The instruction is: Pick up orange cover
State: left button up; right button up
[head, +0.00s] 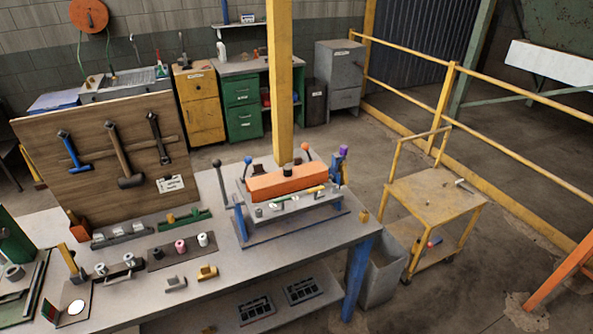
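The orange cover (287,184) is a long, box-like orange piece. It sits on top of a grey fixture (292,207) at the right part of the workbench. A thin rod with green, white and yellow parts (298,196) lies along its front side. Neither of my grippers is in the head view.
Levers with ball tops (216,163) stand around the fixture. The workbench (230,268) also holds several small parts and a wooden tool board (105,155). A yellow cart (435,205) and a grey bin (381,275) stand at the right.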

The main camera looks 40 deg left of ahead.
aim_at(272, 184)
jog(key=u, duration=0.3)
jog(key=i, duration=0.7)
jog(key=u, duration=0.55)
